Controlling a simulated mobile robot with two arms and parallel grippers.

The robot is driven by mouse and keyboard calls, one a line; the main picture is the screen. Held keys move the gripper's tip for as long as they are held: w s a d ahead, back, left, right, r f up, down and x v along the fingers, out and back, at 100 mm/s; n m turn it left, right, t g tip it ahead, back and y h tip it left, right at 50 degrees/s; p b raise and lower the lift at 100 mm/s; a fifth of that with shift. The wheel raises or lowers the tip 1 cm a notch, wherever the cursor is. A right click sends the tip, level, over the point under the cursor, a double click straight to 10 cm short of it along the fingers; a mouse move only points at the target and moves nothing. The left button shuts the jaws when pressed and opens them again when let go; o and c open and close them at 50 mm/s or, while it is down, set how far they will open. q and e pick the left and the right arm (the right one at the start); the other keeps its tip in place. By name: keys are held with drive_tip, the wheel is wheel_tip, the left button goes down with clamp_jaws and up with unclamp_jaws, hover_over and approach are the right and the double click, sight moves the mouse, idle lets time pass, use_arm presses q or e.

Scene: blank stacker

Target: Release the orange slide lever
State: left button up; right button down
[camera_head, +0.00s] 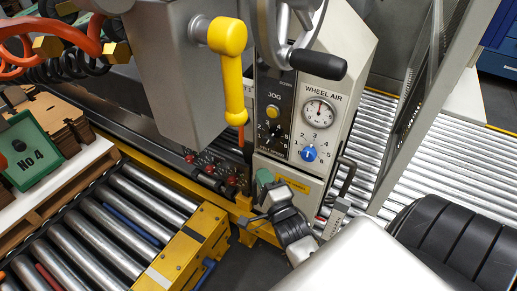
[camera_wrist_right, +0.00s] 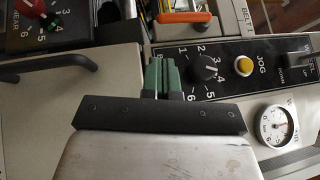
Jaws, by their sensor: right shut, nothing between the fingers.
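The orange slide lever (camera_wrist_right: 185,17) shows at the top of the right wrist view as a bright orange bar, just beyond my green fingertips and slightly right of them. In the head view only a thin orange strip (camera_head: 241,136) shows below the yellow handle; I cannot tell whether it is the same lever. My right gripper (camera_head: 263,178) is in front of the lower part of the control panel, its green fingers together and empty. The closed fingers (camera_wrist_right: 162,74) also show in the right wrist view, apart from the lever in the picture. My left gripper is not in view.
A yellow handle (camera_head: 233,85) and a black crank grip (camera_head: 318,64) stick out above. Rollers (camera_head: 130,215) lie left; a black bar handle (camera_wrist_right: 50,65) shows at the wrist view's left.

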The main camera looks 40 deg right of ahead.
sight(243, 132)
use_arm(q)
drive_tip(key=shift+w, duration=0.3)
use_arm(e)
drive_tip(key=x, duration=0.8)
drive_tip(key=shift+w, duration=0.4)
drive_tip(key=shift+d+r, duration=0.1)
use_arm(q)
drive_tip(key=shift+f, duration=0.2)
